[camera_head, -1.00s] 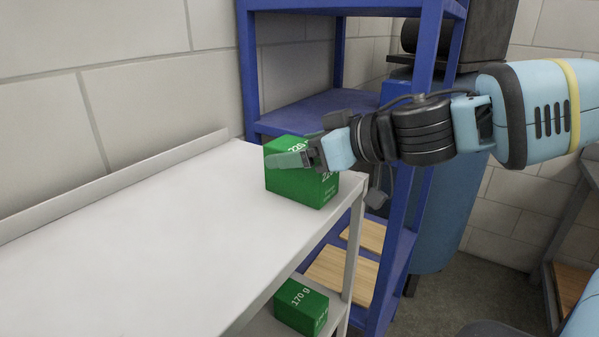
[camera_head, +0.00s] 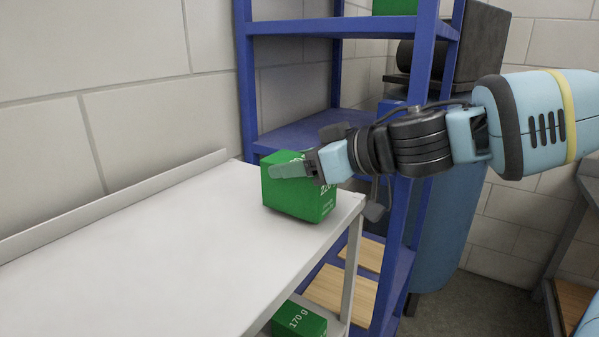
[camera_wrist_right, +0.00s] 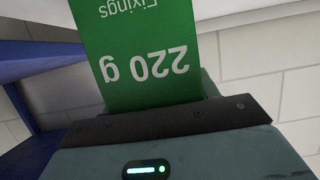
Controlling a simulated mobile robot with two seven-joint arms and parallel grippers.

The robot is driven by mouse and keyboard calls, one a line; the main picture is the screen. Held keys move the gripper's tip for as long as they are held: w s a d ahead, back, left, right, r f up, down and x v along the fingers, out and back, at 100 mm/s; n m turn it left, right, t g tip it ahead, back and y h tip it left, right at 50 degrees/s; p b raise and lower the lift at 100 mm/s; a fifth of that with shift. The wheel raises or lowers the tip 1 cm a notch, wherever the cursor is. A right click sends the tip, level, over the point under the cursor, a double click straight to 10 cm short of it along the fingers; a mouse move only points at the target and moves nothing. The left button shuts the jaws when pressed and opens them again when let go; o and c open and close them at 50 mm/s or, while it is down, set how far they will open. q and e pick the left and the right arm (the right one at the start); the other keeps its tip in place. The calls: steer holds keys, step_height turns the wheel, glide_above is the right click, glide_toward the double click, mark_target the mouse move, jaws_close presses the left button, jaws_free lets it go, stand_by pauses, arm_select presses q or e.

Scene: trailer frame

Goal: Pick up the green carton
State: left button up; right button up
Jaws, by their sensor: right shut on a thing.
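The green carton (camera_head: 288,200), marked 220 g, is at the far right end of the white shelf top (camera_head: 150,260). My right gripper (camera_head: 295,167) comes in from the right and is shut on the carton's upper part. One finger lies across its near left face; the other finger is hidden. The carton's base is at or barely above the shelf; I cannot tell whether they touch. In the right wrist view, the carton (camera_wrist_right: 150,60) rises beyond the gripper body, its print upside down. My left gripper is not in view.
A second green carton (camera_head: 300,321), marked 170 g, sits on the lower shelf. A blue rack (camera_head: 420,60) stands just behind the shelf end, with wooden boards (camera_head: 342,291) low down. A wall runs along the left. The white top is otherwise clear.

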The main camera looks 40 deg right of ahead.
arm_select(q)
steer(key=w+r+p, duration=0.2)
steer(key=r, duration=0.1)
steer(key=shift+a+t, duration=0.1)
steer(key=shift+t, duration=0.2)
arm_select(e)
step_height(320, 180, up, 9)
steer(key=shift+f, duration=0.1)
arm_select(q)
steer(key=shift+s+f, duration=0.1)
arm_select(e)
steer(key=shift+f, duration=0.1)
